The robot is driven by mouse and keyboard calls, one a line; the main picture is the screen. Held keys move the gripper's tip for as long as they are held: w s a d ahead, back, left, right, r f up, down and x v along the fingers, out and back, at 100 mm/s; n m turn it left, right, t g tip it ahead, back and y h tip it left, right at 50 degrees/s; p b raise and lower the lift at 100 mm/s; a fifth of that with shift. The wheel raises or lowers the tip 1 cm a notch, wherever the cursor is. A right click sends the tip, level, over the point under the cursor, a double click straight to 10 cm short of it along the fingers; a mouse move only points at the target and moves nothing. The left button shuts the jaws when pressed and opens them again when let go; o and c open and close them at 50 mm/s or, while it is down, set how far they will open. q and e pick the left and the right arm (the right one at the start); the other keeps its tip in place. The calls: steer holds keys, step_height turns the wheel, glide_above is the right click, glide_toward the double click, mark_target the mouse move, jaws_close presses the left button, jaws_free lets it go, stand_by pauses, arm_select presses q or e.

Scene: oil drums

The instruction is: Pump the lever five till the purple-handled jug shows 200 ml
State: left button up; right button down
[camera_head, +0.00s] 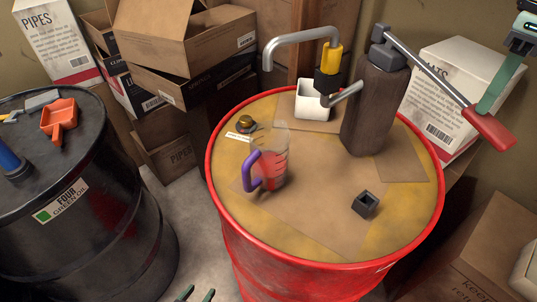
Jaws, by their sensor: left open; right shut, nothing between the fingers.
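The purple-handled jug (274,160) is clear and stands upright on the red drum's top (310,215), handle toward the left. Red shows low inside it; its level against the marks is too small to read. The pump (374,105) stands behind it, with a grey spout (300,37) whose mouth appears above the jug; exact alignment is unclear. The pump's lever (428,68) slopes down right to a red handle (490,129). My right gripper (484,108) is shut and empty at the handle; contact is unclear. My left gripper (197,294) is open and empty at the bottom edge, low before the drum.
A white cup (312,101), a brass cap (245,123) and a small dark square piece (365,204) are on the red drum. A black drum (90,230) labelled FOUR GREEN OIL stands left, with an orange scoop (60,118) on it. Cardboard boxes (190,85) stand behind.

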step_height(320, 180, up, 15)
steer(key=p, duration=0.9)
steer(key=shift+f, duration=0.1)
step_height(320, 180, down, 2)
steer(key=shift+f+b, duration=0.1)
steer(key=shift+b, duration=0.4)
step_height(320, 180, up, 2)
steer(key=shift+r+p, duration=0.15)
steer(key=shift+p, duration=0.55)
